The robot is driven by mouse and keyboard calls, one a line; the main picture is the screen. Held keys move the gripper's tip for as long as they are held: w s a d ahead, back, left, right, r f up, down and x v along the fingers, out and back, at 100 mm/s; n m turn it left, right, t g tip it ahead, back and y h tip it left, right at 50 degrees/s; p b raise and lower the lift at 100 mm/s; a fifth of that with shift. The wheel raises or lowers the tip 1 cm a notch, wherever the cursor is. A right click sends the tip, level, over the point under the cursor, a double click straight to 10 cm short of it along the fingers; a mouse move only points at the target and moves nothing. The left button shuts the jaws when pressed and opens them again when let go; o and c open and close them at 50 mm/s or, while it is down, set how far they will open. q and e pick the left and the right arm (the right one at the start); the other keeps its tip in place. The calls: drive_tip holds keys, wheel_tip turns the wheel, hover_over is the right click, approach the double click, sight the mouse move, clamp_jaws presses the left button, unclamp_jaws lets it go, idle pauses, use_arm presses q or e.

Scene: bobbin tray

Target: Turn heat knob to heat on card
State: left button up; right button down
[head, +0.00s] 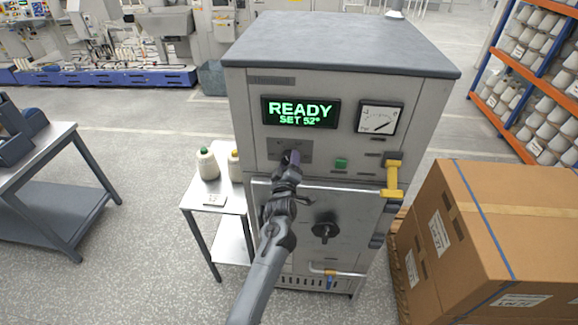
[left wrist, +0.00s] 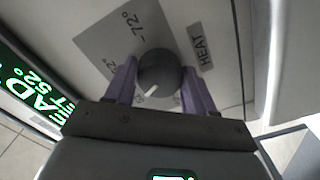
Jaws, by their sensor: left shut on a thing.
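My left gripper (head: 291,158) is at the front panel of the grey cabinet machine, shut on the heat knob. In the left wrist view the round dark knob (left wrist: 158,70) sits between its two purple fingers. The knob's white pointer line (left wrist: 151,90) points to the lower left of that view. A 72° mark and a partly hidden mark show on the dial plate (left wrist: 108,38), beside a HEAT label (left wrist: 201,46). The display (head: 300,112) reads READY, SET 52°. A white card (head: 214,200) lies on the small side table; its print is too small to read surely.
The panel has a green button (head: 341,164) and a gauge (head: 379,119). A yellow handle (head: 392,178) and black door knob (head: 325,229) are nearby. Cardboard boxes (head: 500,235) stand at right.

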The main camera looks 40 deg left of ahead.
use_arm(q)
drive_tip(key=shift+n, duration=0.6)
drive_tip(key=o, duration=1)
